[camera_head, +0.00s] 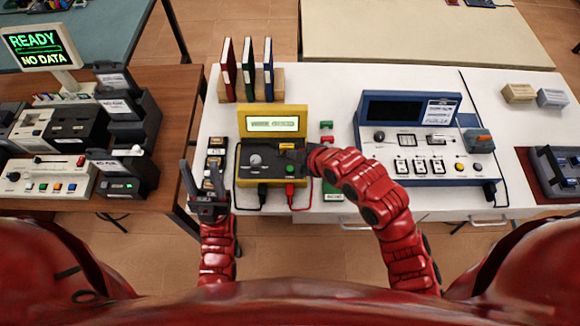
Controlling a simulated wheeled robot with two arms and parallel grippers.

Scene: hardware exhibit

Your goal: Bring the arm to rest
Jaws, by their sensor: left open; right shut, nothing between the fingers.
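My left gripper (202,178) is open and empty, with its two dark fingers pointing up. It is at the front left edge of the white table (330,85), left of the yellow device. My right arm (362,185) is red and reaches from the lower right over the table. My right gripper (284,150) is at its end, over the dark face of the yellow device (271,112). Its fingers are small and hard to make out against that face. I cannot tell whether it touches the device. The device's screen is lit, but its text is too small to read.
A blue device (366,106) stands right of my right arm. Several upright books (228,70) stand at the back left. A brown table (170,80) with dark machines and a READY sign (40,45) is at left. Small blocks (518,93) lie at far right. Cables hang at the front.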

